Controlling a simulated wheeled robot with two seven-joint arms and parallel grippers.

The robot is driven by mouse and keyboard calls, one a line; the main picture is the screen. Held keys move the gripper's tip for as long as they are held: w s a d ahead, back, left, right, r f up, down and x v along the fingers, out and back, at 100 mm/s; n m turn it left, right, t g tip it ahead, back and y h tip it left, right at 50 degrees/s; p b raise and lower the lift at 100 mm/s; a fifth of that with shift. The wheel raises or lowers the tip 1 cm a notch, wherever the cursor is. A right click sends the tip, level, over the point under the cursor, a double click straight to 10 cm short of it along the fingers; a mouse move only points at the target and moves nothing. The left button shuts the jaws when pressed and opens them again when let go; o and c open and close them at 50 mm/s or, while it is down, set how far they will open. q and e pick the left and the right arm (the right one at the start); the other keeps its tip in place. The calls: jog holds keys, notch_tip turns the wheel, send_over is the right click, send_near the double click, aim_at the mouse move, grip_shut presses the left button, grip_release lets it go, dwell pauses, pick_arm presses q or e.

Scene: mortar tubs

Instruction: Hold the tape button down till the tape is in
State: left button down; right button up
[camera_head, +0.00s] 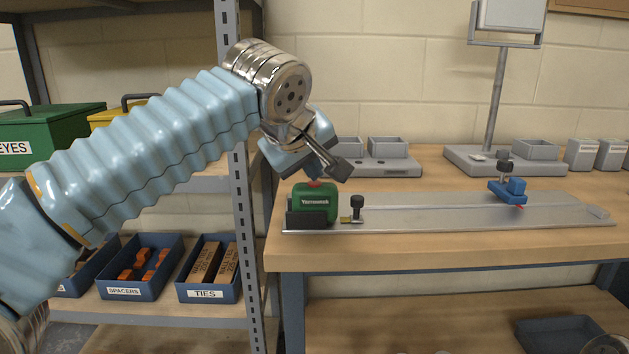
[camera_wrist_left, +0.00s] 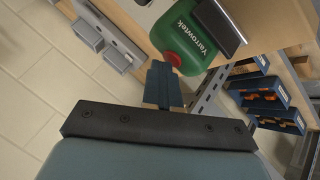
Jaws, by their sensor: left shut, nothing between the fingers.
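The green tape measure (camera_head: 315,203), labelled Yarrowtek, stands in a dark holder (camera_head: 306,220) at the left end of a metal rail. It also shows in the wrist view (camera_wrist_left: 190,35). Its red button (camera_head: 314,183) is on top. My left gripper (camera_head: 311,177) is shut and empty, pointing down at the button. In the wrist view its dark fingertips (camera_wrist_left: 163,68) meet the red button (camera_wrist_left: 173,58); I cannot tell how far it is pressed. My right gripper is out of view.
The metal rail (camera_head: 440,212) runs right along the bench (camera_head: 400,247), with a blue slider (camera_head: 508,191) on it. Grey trays (camera_head: 388,147) and a post stand behind. Left are shelves with labelled blue bins (camera_head: 140,292) and a green box (camera_head: 45,130).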

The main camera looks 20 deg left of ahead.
aim_at(312, 185)
pick_arm(q)
jog(key=shift+r+p, duration=0.8)
jog(key=shift+r, duration=0.05)
notch_tip(312, 185, up, 3)
jog(key=shift+p, duration=1.15)
jog(key=shift+r, duration=0.95)
